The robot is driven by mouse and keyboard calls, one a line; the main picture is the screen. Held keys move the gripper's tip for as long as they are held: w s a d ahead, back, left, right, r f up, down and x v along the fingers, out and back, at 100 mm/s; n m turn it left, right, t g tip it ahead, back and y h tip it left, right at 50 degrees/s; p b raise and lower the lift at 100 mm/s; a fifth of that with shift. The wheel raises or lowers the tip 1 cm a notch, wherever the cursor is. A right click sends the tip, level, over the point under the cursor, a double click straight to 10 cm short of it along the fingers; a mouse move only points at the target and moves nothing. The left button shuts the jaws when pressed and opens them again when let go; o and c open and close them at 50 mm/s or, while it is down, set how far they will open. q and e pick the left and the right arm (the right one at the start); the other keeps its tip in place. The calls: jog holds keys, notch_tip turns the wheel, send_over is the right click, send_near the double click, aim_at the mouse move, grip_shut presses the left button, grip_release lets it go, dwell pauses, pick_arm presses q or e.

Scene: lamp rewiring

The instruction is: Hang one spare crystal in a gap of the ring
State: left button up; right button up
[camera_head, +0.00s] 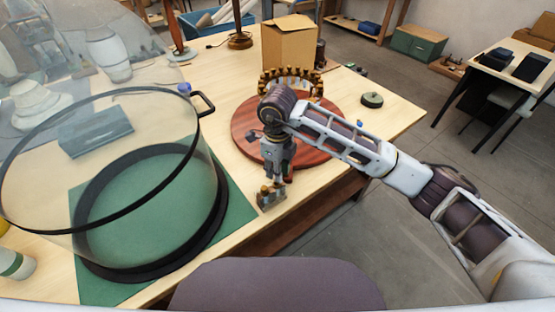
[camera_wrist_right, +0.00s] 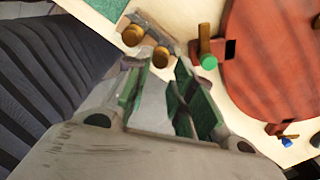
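A brass-coloured ring (camera_head: 291,76) with several small knobs stands on a round red-brown board (camera_head: 245,127); my right arm hides part of it. My right gripper (camera_head: 275,178) points down in front of the board, just above a small holder with brass-brown round pieces (camera_head: 270,197). In the right wrist view the gripper (camera_wrist_right: 163,70) has its green-lined fingers apart, with no held thing visible between them. The holder's round brown ends (camera_wrist_right: 146,43) lie just beyond the fingertips. I cannot make out a spare crystal or the ring's gaps. My left gripper is out of view.
A large clear vessel with a black rim (camera_head: 93,210) stands on a green mat (camera_head: 237,212) at left. A cardboard box (camera_head: 290,42) stands behind the ring. A dark green round tin (camera_head: 372,100) lies to the right. The table edge is close to the holder.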

jog(key=shift+f+p, duration=0.3)
jog(key=shift+f, duration=2.35)
jog(key=shift+c, duration=0.5)
grip_shut()
jog(key=shift+r, duration=0.25)
jog(key=shift+r+p, duration=0.35)
jog(key=shift+r, duration=0.3)
jog(key=shift+r, duration=0.2)
notch_tip(320, 180, up, 8)
jog(key=p, duration=0.3)
